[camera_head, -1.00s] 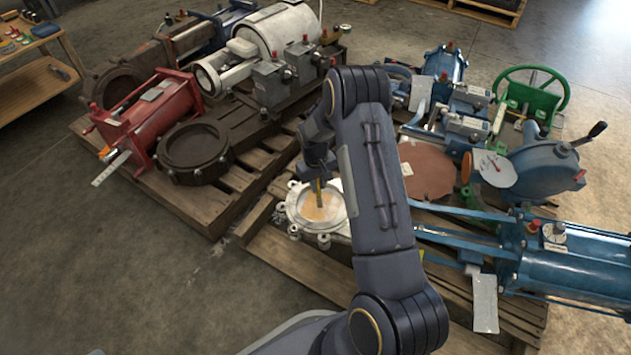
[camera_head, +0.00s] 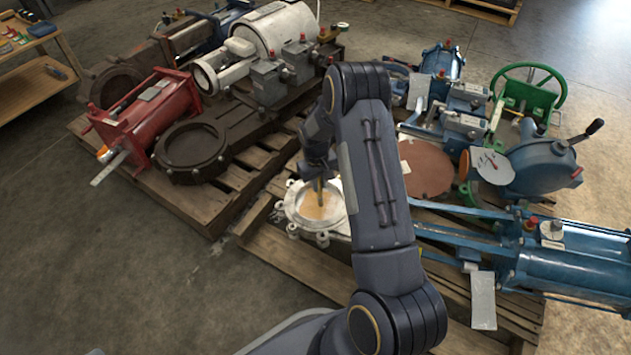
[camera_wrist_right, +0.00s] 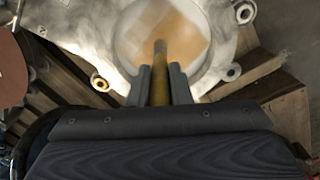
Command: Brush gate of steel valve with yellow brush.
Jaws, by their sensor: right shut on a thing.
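The steel valve (camera_head: 294,217) is a pale metal body with bolt lugs, lying on the near pallet. Its round gate (camera_head: 326,212) is whitish with a tan-orange patch, and it also shows in the right wrist view (camera_wrist_right: 133,50). My right gripper (camera_head: 318,171) is above the gate, shut on the yellow brush (camera_head: 319,189). In the right wrist view the two fingers (camera_wrist_right: 160,86) clasp the brush's yellow handle (camera_wrist_right: 159,70), which points onto the gate. The brush's tip is hard to make out over the tan patch. My left gripper is not in view.
A red actuator (camera_head: 150,120) and a dark round-flanged valve (camera_head: 190,147) lie on the left pallet. A brown disc (camera_head: 426,168), a blue cylinder (camera_head: 580,262) and a green handwheel (camera_head: 527,92) are to the right. Bare floor is at lower left.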

